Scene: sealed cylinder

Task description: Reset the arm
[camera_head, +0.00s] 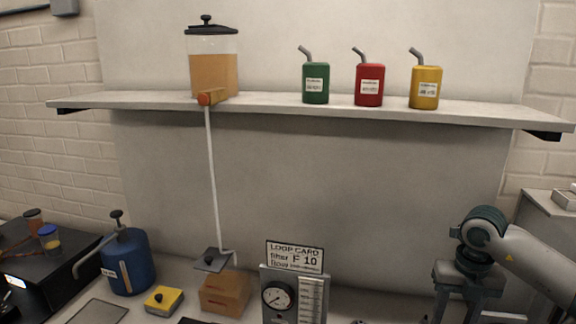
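My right arm (520,255) comes in from the right edge and bends down at a dark joint. Its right gripper (466,308) points down at the lower right, in front of the wall. The fingertips are cut off by the bottom edge, so I cannot tell how far apart they are. Nothing is visibly held in the part that shows. My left arm and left gripper are not in view.
A shelf (280,107) holds a dispenser (213,75) and green (316,88), red (369,87) and yellow (424,90) cans. Below stand a blue can (130,262), a yellow block (163,301), a brown box (226,293) and a gauge panel (292,296). A grey cabinet (550,212) is right.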

